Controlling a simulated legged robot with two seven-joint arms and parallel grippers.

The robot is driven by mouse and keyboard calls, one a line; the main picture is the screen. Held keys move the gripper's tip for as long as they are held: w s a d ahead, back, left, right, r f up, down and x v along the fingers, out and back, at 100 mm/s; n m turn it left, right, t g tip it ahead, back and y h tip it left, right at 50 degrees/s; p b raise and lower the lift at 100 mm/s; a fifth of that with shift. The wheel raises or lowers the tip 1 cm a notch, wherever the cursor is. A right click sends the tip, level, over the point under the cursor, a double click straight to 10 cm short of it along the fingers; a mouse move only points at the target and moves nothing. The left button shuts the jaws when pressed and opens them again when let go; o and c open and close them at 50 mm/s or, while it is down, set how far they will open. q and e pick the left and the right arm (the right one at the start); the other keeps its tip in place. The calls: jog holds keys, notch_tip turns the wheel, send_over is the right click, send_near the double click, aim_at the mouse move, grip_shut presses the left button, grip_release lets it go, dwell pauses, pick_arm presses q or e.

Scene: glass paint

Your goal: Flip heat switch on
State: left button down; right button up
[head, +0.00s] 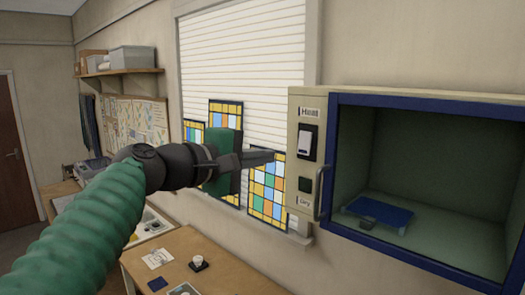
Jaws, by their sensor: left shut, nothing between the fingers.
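The heat switch (307,143) is a white rocker on a black plate, under a small label on the cream front of the oven-like cabinet (293,180). My left gripper (272,156) is shut and empty. Its narrow fingertips point right and appear a little left of the cabinet's front and slightly below the switch. I cannot tell the exact gap in depth. The switch is fully in sight. My right gripper is not in view.
The cabinet's blue-framed opening shows a blue tray (380,211) inside. Stained glass panels (268,190) lean by the window. A wooden table (215,265) holds small items.

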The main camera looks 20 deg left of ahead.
aim_at(303, 152)
pick_arm(q)
jog(key=p+x, duration=0.2)
jog(key=x, duration=0.3)
jog(key=p+x, duration=0.2)
jog(key=x, duration=0.3)
jog(key=shift+d+r, duration=0.2)
jog(key=shift+w+f, duration=0.2)
jog(key=shift+w, duration=0.15)
jog(key=shift+s, duration=0.1)
